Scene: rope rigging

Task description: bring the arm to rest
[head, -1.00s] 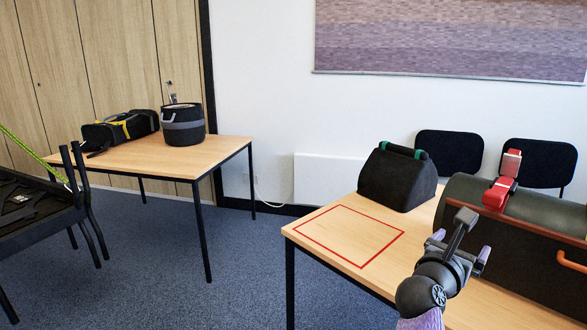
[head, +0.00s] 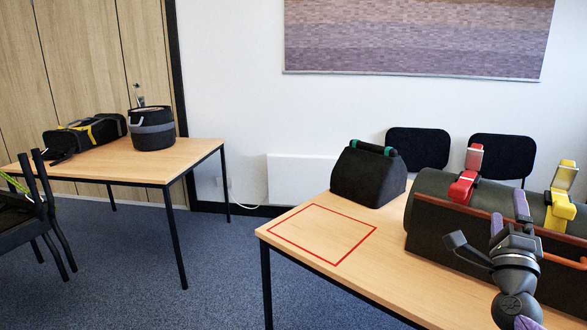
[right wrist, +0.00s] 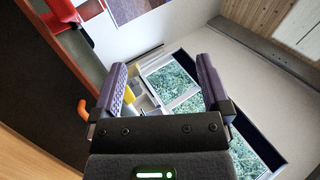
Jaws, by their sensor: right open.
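My right gripper (head: 509,208) is raised in front of the long dark case on the right table in the head view. Its two purple fingers stand apart with nothing between them. They also show spread and empty in the right wrist view (right wrist: 162,66). My left gripper is out of view.
The long dark case (head: 425,222) carries a red clamp (head: 463,187) and a yellow clamp (head: 559,212), with an orange handle (head: 490,218) on its front. A black bag (head: 368,176) stands behind the empty red square (head: 322,233). A far table (head: 150,168) holds a round bag (head: 152,130).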

